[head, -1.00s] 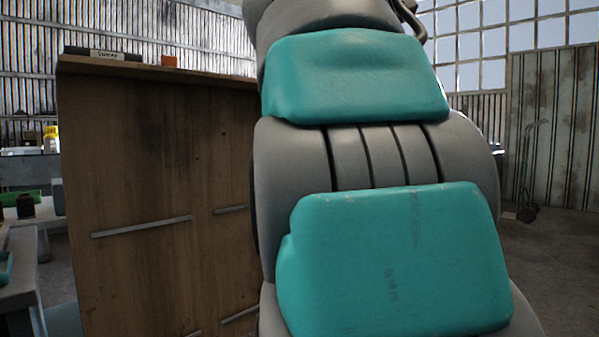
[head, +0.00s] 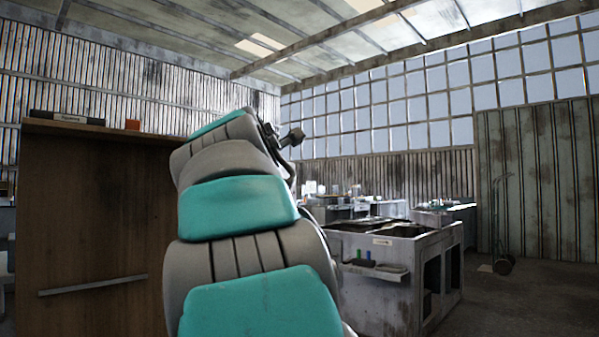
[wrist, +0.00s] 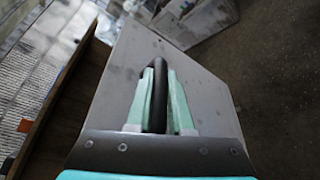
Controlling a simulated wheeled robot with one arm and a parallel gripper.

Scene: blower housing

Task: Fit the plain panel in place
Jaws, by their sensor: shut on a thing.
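In the wrist view, my gripper (wrist: 158,70) has its two pale green fingers closed on the black bar handle (wrist: 157,105) of a flat grey panel (wrist: 204,104). The visible panel face looks plain, with a few dark smudges. It is held out in front of the wrist, clear of the floor, and its lower part is hidden behind the wrist plate. In the head view, my arm covers the middle, and neither the fingers nor the panel can be made out. I cannot tell which opening the panel fits.
A tall wooden cabinet (head: 90,220) stands close on the left, with a dark box (head: 66,117) and a small orange block (head: 132,124) on top. A grey metal housing or bench (head: 385,265) stands right of my arm. A hand truck (head: 502,225) leans by the right wall. Floor at the right is open.

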